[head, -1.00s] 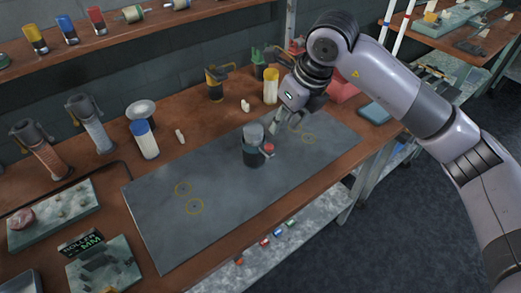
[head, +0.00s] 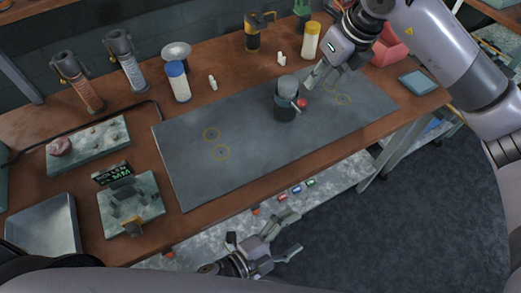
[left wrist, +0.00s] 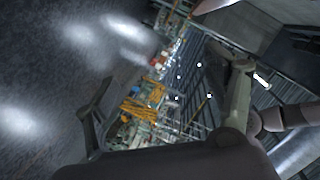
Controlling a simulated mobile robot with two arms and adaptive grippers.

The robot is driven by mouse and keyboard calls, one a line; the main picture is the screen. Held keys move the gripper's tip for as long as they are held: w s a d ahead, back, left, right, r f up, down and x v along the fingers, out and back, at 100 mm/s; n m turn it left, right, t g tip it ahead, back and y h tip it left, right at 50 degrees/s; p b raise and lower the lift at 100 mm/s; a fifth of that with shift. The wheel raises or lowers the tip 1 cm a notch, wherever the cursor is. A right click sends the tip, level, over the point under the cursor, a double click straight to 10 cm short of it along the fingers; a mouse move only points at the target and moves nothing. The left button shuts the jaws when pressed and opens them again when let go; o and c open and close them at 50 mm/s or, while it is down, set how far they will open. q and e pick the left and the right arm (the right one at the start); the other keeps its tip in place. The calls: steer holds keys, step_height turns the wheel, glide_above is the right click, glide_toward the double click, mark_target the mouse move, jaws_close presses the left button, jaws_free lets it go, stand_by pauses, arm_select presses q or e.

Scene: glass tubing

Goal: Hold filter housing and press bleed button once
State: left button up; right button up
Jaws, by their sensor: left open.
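The filter housing (head: 285,108) is a dark upright cylinder with a grey cap, standing on the grey mat (head: 240,150) right of its middle. The red bleed button (head: 301,103) sticks out on its right side. My right gripper (head: 314,80) is just behind and to the right of the housing, pointing down toward the mat; its finger gap is unclear and I see nothing held. My left gripper (head: 294,234) is open and empty, low in front of the bench edge and well away from the housing. Its spread fingers also show in the left wrist view (left wrist: 160,80).
White bottles with blue (head: 178,84) and yellow (head: 312,42) caps stand behind the mat. The mat left of the housing is clear except for yellow rings.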

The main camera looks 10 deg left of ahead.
arm_select(q)
steer(key=w+r+m+t+h, duration=0.1)
steer(key=w+r+m+t, duration=0.2)
steer(key=r, duration=0.6)
steer(key=w+r+m+t, duration=0.2)
steer(key=w+r, duration=0.3)
steer(key=r, duration=0.3)
steer(key=m+t+y, duration=0.2)
steer(key=m+y, duration=0.5)
steer(key=m, duration=0.5)
glide_toward(282, 111)
steer(key=s, duration=0.2)
steer(key=s+r, duration=0.1)
steer(key=s, duration=0.2)
steer(key=shift+d+r, duration=0.1)
steer(key=shift+r, duration=0.05)
steer(key=shift+w+a+f+m+y, duration=0.2)
steer(key=shift+a+f+m+y, duration=0.25)
steer(key=shift+m, duration=0.15)
steer(key=shift+w, duration=0.45)
steer(key=x, duration=1.6)
steer(key=shift+w+d, duration=0.1)
steer(key=shift+w, duration=0.15)
